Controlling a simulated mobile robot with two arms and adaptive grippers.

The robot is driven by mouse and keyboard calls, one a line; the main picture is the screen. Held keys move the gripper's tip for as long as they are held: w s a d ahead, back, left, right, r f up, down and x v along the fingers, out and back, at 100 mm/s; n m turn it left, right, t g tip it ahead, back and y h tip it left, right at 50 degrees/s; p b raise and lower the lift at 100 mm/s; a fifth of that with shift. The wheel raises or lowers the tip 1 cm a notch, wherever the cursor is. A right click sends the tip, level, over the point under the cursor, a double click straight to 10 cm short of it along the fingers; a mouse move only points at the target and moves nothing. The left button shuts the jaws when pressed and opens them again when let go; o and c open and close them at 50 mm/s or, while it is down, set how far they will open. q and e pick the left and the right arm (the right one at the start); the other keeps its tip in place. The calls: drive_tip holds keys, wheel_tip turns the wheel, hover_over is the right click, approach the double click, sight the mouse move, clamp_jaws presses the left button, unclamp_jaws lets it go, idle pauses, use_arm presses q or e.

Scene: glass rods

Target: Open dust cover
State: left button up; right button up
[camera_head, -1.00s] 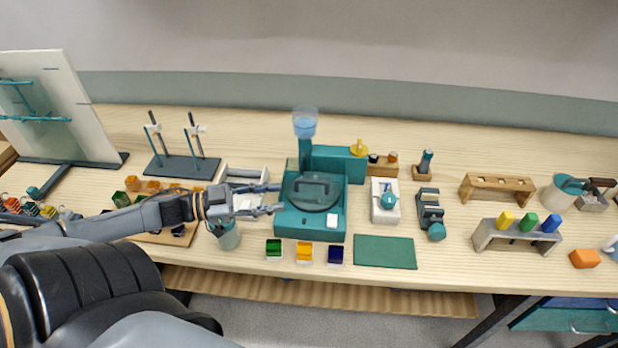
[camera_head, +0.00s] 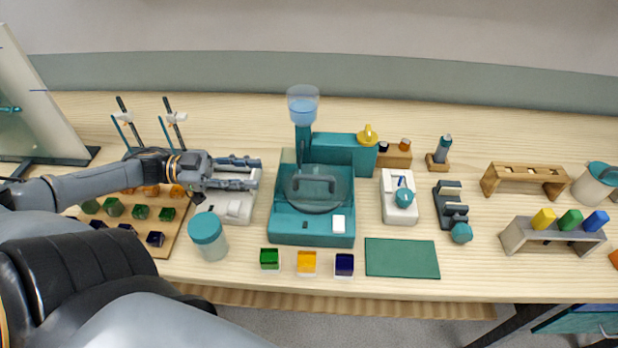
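The dust cover (camera_head: 318,203) looks like a round, smoky see-through lid with a dark arched handle (camera_head: 314,184). It lies flat on top of the teal machine (camera_head: 285,229) in the middle of the table. My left gripper (camera_head: 256,174) is to the left of the machine, above a white-grey device (camera_head: 236,207). Its two fingers are apart, point right and hold nothing. There is a gap between the fingertips and the cover's handle. My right gripper is not in view.
A teal-lidded jar (camera_head: 208,240) stands in front of my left arm. Small green, orange and dark blue blocks (camera_head: 307,262) sit in front of the machine, beside a green mat (camera_head: 402,258). A clear cup (camera_head: 303,103) rises behind the cover. A white device (camera_head: 399,201) stands at right.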

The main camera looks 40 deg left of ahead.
sight(305, 176)
use_arm(q)
drive_tip(key=x, duration=0.4)
drive_tip(key=b+x, duration=0.1)
drive_tip(key=x, duration=0.3)
drive_tip(key=f+x, duration=0.1)
drive_tip(key=x, duration=0.3)
drive_tip(key=shift+w+a+f+b, duration=0.1)
drive_tip(key=shift+w+a+b, duration=0.05)
drive_tip(key=shift+w+b, duration=0.25)
drive_tip(key=shift+w+d+f, duration=0.1)
drive_tip(key=shift+w+d, duration=0.35)
drive_tip(key=shift+d, duration=0.15)
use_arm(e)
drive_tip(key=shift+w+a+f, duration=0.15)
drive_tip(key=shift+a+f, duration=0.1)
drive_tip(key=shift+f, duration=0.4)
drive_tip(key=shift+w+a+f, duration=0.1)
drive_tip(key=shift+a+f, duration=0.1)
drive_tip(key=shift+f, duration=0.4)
use_arm(q)
clamp_jaws()
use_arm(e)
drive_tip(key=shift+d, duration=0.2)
